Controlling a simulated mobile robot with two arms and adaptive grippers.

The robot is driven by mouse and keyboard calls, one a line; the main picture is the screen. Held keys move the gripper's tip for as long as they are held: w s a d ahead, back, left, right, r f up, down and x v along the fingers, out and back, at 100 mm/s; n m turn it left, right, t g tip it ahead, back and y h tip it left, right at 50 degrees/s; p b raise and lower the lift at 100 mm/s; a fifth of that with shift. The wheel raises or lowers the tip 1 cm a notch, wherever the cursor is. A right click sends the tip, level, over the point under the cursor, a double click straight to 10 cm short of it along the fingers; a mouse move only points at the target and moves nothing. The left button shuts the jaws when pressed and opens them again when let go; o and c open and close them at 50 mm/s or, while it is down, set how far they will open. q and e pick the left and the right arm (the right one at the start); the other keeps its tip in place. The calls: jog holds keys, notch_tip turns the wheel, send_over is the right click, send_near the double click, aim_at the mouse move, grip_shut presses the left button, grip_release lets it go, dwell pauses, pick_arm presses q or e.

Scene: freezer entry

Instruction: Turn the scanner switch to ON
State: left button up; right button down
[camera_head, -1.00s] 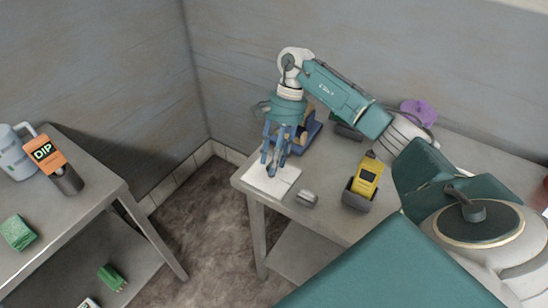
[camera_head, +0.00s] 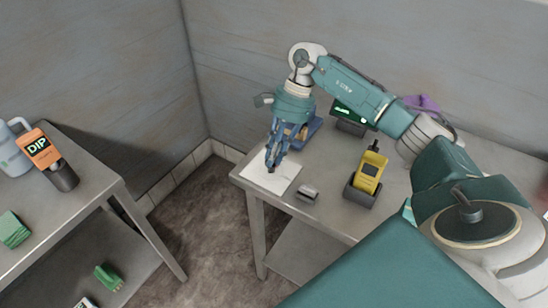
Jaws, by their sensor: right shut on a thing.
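My right gripper (camera_head: 271,164) points down over a white sheet (camera_head: 286,182) at the left end of the steel table. Its fingers are together on a small dark thing, mostly hidden between them; I cannot tell what it is. A yellow handheld device (camera_head: 369,170), perhaps the scanner, stands in a dark cradle (camera_head: 357,194) to the right of the gripper. I cannot make out a switch on it. A dark device with a lit green display (camera_head: 345,113) sits behind my right forearm and is partly hidden. My left gripper is not in view.
A small grey block (camera_head: 308,191) lies near the front edge of the steel table (camera_head: 330,218). A blue holder (camera_head: 312,130) is behind the gripper, and a purple item (camera_head: 424,103) is at the back.

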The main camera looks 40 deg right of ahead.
jog(key=m+b, duration=0.1)
jog(key=m, duration=0.1)
jog(key=m+t+b, duration=0.1)
jog(key=shift+s+a+f+m+t, duration=0.1)
jog(key=shift+f+m+t, duration=0.05)
jog(key=shift+m+t, duration=0.2)
jog(key=m+t+b, duration=0.1)
jog(key=m+b, duration=0.1)
jog(key=m, duration=0.1)
jog(key=shift+s+a+m+h+b, duration=0.1)
jog(key=shift+a+m+h+b, duration=0.05)
jog(key=shift+m+h+b, duration=0.2)
jog(key=m+t+h+b, duration=0.1)
jog(key=m+b, duration=0.1)
jog(key=m, duration=0.1)
jog(key=shift+a+m, duration=0.1)
jog(key=shift+m, duration=0.2)
jog(key=shift+a+r+m+t+h+b, duration=0.1)
jog(key=shift+m+t+h+b, duration=0.2)
jog(key=shift+m, duration=0.5)
jog(key=shift+a+r+m+t+h+b, duration=0.15)
jog(key=shift+m+h+b, duration=0.2)
jog(key=shift+m, duration=0.45)
jog(key=shift+d+m, duration=0.15)
jog(key=shift+m, duration=0.15)
jog(key=c, duration=1.6)
grip_release()
jog(key=shift+c, duration=0.2)
